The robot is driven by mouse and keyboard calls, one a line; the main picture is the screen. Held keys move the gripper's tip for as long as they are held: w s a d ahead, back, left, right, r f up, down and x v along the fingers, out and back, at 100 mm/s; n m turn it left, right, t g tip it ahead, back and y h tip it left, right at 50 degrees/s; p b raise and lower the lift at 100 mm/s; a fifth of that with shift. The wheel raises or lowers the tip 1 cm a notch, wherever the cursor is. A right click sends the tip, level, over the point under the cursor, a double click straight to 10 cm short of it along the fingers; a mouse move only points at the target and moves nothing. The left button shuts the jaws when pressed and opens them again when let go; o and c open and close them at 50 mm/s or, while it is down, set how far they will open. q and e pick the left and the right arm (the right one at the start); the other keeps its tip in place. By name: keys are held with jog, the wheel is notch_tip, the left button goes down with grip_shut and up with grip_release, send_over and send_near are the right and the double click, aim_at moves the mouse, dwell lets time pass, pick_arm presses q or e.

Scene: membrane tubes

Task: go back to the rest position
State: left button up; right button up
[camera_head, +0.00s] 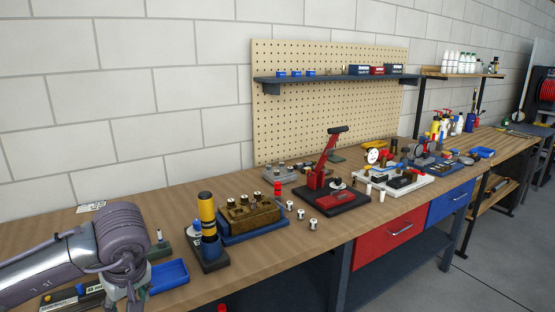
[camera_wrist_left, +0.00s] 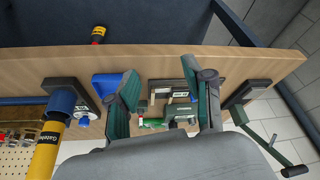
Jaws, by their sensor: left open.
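My left gripper (camera_head: 128,292) is at the lower left of the head view, over the near left part of the bench. In the left wrist view its two green-grey fingers (camera_wrist_left: 165,84) are spread apart, with nothing visibly held between them. Below them lies a dark rack or tray (camera_wrist_left: 172,98) with small light pieces and a green item. My right gripper is not in view.
A blue tray (camera_head: 169,276) lies close beside the gripper. A brown block (camera_head: 250,217) with metal-topped pieces, a red hand press (camera_head: 320,178) and several small white cylinders stand further right on the wooden bench (camera_head: 258,262). A pegboard (camera_head: 330,105) with a shelf rises behind.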

pick_arm(q)
jog(key=w+d+f+n+g+h, duration=0.1)
jog(key=d+f+n+g+h, duration=0.1)
jog(key=d+f+n+h, duration=0.7)
jog(key=w+d+f+n+g+h, duration=0.1)
jog(key=w+d+f+n+h, duration=0.2)
jog(key=d+h, duration=0.75)
jog(key=w+a+f+n+t+y, duration=0.1)
jog(key=w+f+n+t+y, duration=0.25)
jog(key=f+n+t, duration=1.3)
jog(key=s+a+f+n+g+y, duration=0.3)
jog(key=s+a+f+n+y, duration=0.3)
jog(key=f+n, duration=0.5)
jog(key=s+a+f+n+g+y, duration=0.35)
jog(key=s+a+f+n, duration=0.35)
jog(key=f+n, duration=0.4)
jog(key=s+f+n+g+y, duration=0.1)
jog(key=s+f+n+g, duration=0.2)
jog(key=s, duration=0.9)
jog(key=s+f+n+g+y, duration=0.1)
jog(key=s+f+n+g, duration=0.1)
jog(key=s+f, duration=0.5)
jog(key=s+f+n+g+y, duration=0.1)
jog(key=s+f+n+g, duration=0.2)
jog(key=s, duration=1.4)
notch_tip(320, 180, down, 2)
jog(key=shift+a+n+g, duration=0.35)
jog(key=shift+a+g, duration=0.05)
